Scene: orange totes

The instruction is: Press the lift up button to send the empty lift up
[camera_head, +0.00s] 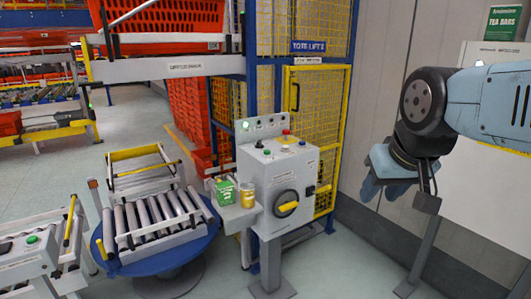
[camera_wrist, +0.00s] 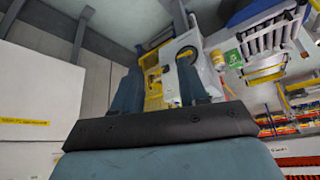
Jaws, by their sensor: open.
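The control box (camera_head: 278,180) is a light grey cabinet on a post, with a sloped top and a black rotary switch with a yellow handle on its front. In the wrist view the box (camera_wrist: 181,46) shows beyond my fingers (camera_wrist: 160,92).
A side shelf (camera_head: 237,218) on the box's left holds a green carton (camera_head: 225,190) and a yellow jar (camera_head: 247,195). A roller conveyor on a blue turntable (camera_head: 165,255) stands left. A grey post (camera_head: 424,245) stands below my arm. Floor between box and wall is open.

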